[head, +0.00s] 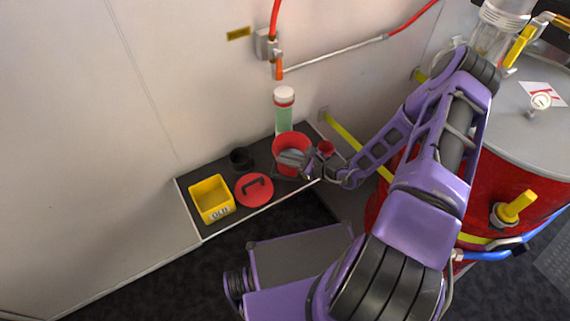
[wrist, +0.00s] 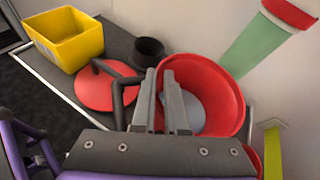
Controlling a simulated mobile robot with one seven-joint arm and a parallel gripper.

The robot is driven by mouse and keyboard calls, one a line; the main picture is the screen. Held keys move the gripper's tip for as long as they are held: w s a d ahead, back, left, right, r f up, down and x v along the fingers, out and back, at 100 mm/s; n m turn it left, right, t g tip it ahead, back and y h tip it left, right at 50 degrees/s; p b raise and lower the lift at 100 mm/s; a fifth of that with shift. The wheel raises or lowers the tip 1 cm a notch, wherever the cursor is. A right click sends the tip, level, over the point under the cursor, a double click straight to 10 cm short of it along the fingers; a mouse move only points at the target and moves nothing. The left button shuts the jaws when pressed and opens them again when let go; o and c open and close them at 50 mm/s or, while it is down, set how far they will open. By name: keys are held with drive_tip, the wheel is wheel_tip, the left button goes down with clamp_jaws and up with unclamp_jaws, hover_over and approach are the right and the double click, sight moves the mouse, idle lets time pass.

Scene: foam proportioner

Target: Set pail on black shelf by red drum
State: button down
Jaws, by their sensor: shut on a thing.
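A red pail (head: 287,139) is at the right part of the black shelf (head: 219,174), in front of the green bottle. In the wrist view the pail (wrist: 228,82) opens toward me, with something grey inside it. My gripper (head: 291,159) is at the pail's near side, and its fingers (wrist: 165,98) are shut on the pail's rim. The fingers hide part of the rim. I cannot tell whether the pail's base touches the shelf. The large red drum (head: 400,205) stands to the right, partly behind my arm.
The shelf also holds a yellow bin (head: 211,199), a red lid with a dark handle (head: 254,190), a black cup (head: 241,159) and a green bottle (head: 284,115). A yellow bar (head: 345,137) runs from the wall toward the drum. A small red part (head: 326,147) shows beside my gripper.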

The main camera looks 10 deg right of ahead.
drive_tip(key=shift+f, duration=1.35)
drive_tip(key=c, duration=0.9)
unclamp_jaws()
drive_tip(key=shift+f, duration=0.15)
drive_tip(key=shift+r, duration=0.2)
drive_tip(key=v, duration=1.2)
